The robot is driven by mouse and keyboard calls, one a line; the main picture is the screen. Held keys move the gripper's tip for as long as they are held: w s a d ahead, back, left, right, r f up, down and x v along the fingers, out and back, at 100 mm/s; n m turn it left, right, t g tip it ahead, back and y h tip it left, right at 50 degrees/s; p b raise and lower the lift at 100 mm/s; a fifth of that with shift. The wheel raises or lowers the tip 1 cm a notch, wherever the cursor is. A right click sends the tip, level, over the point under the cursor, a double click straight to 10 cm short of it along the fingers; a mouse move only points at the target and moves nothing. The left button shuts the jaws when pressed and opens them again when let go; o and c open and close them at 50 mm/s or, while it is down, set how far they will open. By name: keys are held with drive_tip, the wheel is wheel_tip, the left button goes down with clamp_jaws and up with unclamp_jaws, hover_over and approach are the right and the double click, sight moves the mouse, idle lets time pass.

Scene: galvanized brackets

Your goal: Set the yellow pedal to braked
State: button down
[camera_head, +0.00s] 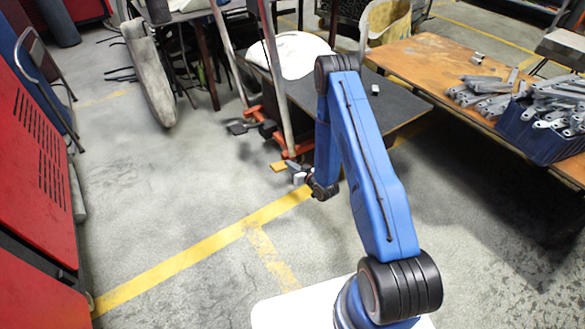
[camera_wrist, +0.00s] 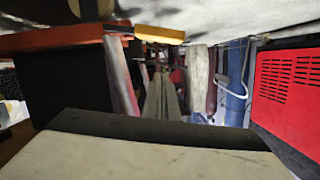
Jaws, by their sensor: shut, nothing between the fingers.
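The yellow pedal (camera_head: 278,167) sticks out low from the orange-red base of a cart, close to the floor. In the wrist view, which is upside down, the pedal (camera_wrist: 160,34) is a flat yellow bar near the top, beside the orange base edge (camera_wrist: 50,40). My gripper (camera_head: 294,167) is low, just right of the pedal in the head view, shut and empty. I cannot tell whether it touches the pedal. A pale block with a dark edge, apparently part of my gripper (camera_wrist: 155,127), fills the bottom of the wrist view.
A dark tabletop (camera_head: 395,112) stands behind my arm. A wooden bench (camera_head: 420,60) with metal brackets (camera_head: 485,92) and a blue bin (camera_head: 540,135) stands at right. Red cabinets (camera_head: 35,165) stand at left. The floor between them, with yellow lines (camera_head: 190,258), is clear.

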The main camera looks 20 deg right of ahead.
hover_over(282, 169)
drive_tip(key=shift+w+d+f, duration=0.35)
drive_tip(key=shift+d+f, duration=0.1)
drive_tip(key=shift+f, duration=0.3)
drive_tip(key=shift+s+a+f, duration=0.1)
drive_tip(key=shift+s+f, duration=0.05)
drive_tip(key=shift+f, duration=0.45)
drive_tip(key=shift+s+a+f, duration=0.1)
drive_tip(key=shift+f, duration=0.45)
drive_tip(key=shift+a+f, duration=0.15)
drive_tip(key=shift+f, duration=0.6)
